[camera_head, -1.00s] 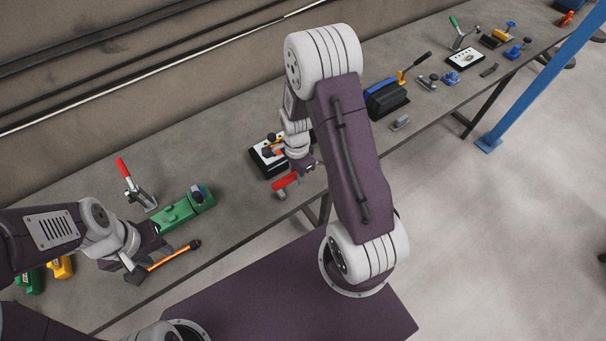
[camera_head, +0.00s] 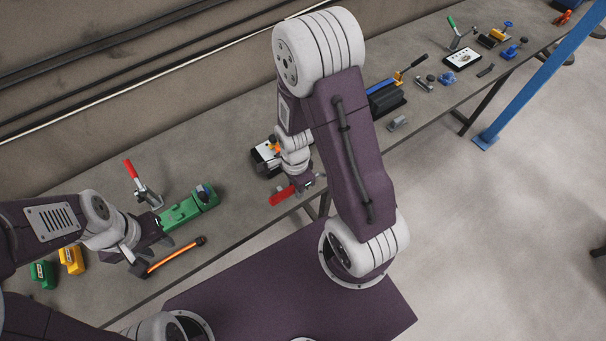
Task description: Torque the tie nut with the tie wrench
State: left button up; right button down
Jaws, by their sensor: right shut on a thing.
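My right gripper (camera_head: 304,186) is low over the front edge of the bench, shut on a tool with a red handle (camera_head: 282,196). The handle sticks out to the left, and the tool's other end is hidden. I cannot tell if this is the tie wrench. My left gripper (camera_head: 152,251) is low over the bench, its fingers apart. A bar tool with an orange shaft (camera_head: 178,257) and dark ends lies just below it. A green fixture (camera_head: 188,209) lies to its upper right. I cannot make out the tie nut.
A red-handled toggle clamp (camera_head: 143,184) stands behind the green fixture. Yellow (camera_head: 71,260) and green blocks (camera_head: 42,273) lie at the left. A white-topped block (camera_head: 265,155) stands behind my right gripper. More tools line the bench (camera_head: 230,160) to the right.

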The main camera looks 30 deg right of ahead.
jog(key=shift+s+a+r+p, duration=0.35)
jog(key=shift+s+a+r, duration=0.05)
jog(key=shift+s+r, duration=0.25)
jog(key=shift+s+a+r+p, duration=0.35)
jog(key=shift+s+r, duration=0.15)
jog(key=shift+s, duration=0.1)
